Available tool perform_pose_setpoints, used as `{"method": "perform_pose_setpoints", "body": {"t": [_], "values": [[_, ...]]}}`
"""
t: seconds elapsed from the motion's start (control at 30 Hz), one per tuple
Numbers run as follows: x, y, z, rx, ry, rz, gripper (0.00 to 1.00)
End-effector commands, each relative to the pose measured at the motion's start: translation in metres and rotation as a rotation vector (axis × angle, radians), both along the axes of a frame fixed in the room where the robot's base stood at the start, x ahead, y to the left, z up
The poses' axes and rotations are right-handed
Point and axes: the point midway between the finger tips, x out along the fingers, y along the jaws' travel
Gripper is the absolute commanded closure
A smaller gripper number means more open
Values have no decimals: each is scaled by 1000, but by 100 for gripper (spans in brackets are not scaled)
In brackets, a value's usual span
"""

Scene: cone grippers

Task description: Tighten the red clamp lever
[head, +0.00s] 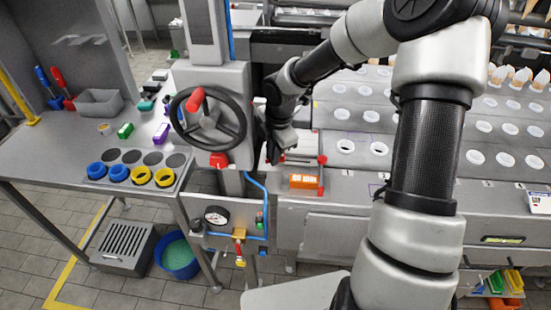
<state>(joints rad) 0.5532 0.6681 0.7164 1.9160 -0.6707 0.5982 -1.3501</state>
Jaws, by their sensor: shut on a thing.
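My gripper (273,158) is at the lower end of my arm, just right of the handwheel, with its dark fingers pointing down. The fingers and the dark wrist hide the held end, so the exact grip is hard to see.
A dark handwheel (207,118) with a red knob stands close left of my gripper. An orange block (303,181) lies just below the lever. A pressure gauge (216,216) sits lower left. The machine's plate of round holes (371,116) fills the right.

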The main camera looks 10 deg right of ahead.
Motion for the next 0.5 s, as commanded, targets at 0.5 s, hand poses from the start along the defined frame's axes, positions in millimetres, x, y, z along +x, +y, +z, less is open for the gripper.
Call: {"method": "perform_pose_setpoints", "body": {"t": [0.5], "values": [[17, 5, -1, -1, -5, -456, 100]]}}
